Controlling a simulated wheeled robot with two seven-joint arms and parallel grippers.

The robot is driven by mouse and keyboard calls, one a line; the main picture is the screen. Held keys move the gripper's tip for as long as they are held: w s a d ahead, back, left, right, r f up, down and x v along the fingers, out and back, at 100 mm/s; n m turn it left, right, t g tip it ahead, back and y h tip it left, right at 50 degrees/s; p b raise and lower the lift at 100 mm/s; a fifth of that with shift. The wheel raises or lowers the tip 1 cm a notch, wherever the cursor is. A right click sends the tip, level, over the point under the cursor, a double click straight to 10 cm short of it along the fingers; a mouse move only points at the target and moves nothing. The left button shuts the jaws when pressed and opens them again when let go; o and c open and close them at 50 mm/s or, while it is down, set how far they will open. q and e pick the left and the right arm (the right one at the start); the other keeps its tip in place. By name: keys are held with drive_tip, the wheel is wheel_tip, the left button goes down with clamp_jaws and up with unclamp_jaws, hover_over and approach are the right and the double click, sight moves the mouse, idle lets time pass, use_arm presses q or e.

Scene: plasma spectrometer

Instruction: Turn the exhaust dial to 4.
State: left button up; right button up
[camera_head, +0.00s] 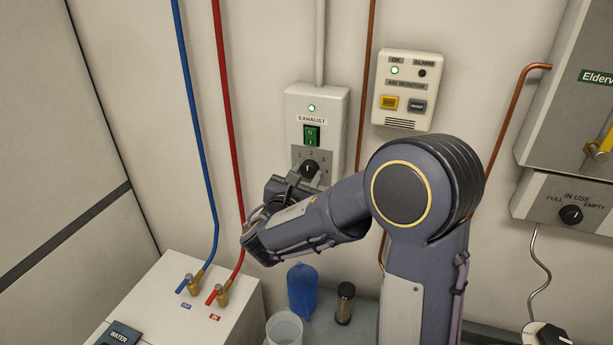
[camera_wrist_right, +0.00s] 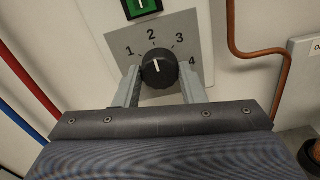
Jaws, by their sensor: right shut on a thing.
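The exhaust dial (camera_wrist_right: 158,68) is a round black knob on a grey plate (camera_wrist_right: 118,40) marked 1 to 4. Its white pointer line aims roughly up, near the 2. In the head view the dial (camera_head: 309,169) sits low on the white exhaust box (camera_head: 337,105), below a green switch (camera_head: 312,135). My right gripper (camera_head: 292,182) is at the dial. In the right wrist view its two fingers (camera_wrist_right: 160,86) flank the knob and are shut on it. The fingertips are partly hidden behind the knob's sides. My left gripper is not in view.
An air monitor (camera_head: 407,91) hangs right of the exhaust box, with a copper pipe (camera_head: 366,75) between them. Blue (camera_head: 196,120) and red (camera_head: 228,120) pipes run down the wall at left. A blue bottle (camera_head: 302,290) and a dark cylinder (camera_head: 345,303) stand below.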

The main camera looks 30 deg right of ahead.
drive_tip(key=shift+f+m+b, duration=0.15)
drive_tip(key=shift+m+b, duration=0.15)
drive_tip(key=shift+b, duration=0.3)
drive_tip(key=m+b, duration=0.3)
drive_tip(key=b, duration=0.2)
drive_tip(key=m+b, duration=0.3)
drive_tip(key=b, duration=0.2)
drive_tip(key=m+b, duration=0.3)
drive_tip(key=b, duration=0.1)
drive_tip(key=shift+f+b, duration=0.25)
drive_tip(key=shift+b, duration=0.15)
drive_tip(key=m+b, duration=0.2)
drive_tip(key=b, duration=0.1)
drive_tip(key=m+b, duration=0.3)
drive_tip(key=b, duration=0.1)
drive_tip(key=m+b, duration=0.2)
drive_tip(key=b, duration=0.1)
drive_tip(key=shift+r+m, duration=0.3)
drive_tip(key=shift+m, duration=0.1)
drive_tip(key=shift+r+m+b, duration=0.25)
drive_tip(key=shift+m+b, duration=0.95)
drive_tip(key=shift+b, duration=0.1)
drive_tip(key=shift+r+m, duration=0.2)
drive_tip(key=shift+m, duration=0.1)
drive_tip(key=o, duration=0.8)
drive_tip(key=shift+o, duration=0.8)
drive_tip(key=shift+f, duration=0.15)
drive_tip(key=shift+a, duration=0.1)
